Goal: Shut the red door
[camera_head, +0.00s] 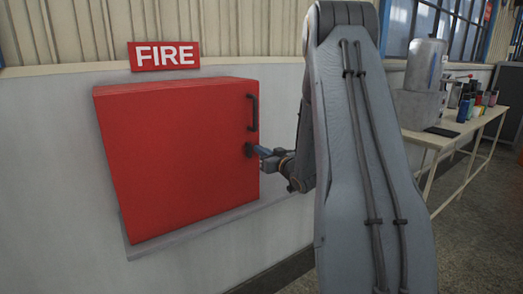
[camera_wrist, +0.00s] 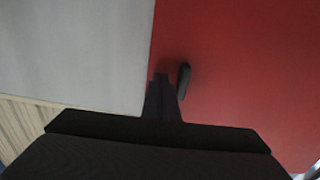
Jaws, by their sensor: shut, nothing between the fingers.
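The red door (camera_head: 185,160) is the front of a red wall cabinet under a FIRE sign. It looks flush with the cabinet, and I see no gap along its edges. Its black handle (camera_head: 253,112) is upright near the right edge. My gripper (camera_head: 250,150) is shut and empty, with its tips at the door's right edge just below the handle. In the wrist view the fingertips (camera_wrist: 161,78) lie over the edge of the red door (camera_wrist: 240,70), with a dark handle (camera_wrist: 184,80) just to their right. I cannot tell whether the tips touch the door.
The FIRE sign (camera_head: 164,56) is on the wall above the cabinet. A grey ledge (camera_head: 190,230) runs below it. A table (camera_head: 440,140) with a machine and several small containers stands at the right. My arm hides the middle right of the head view.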

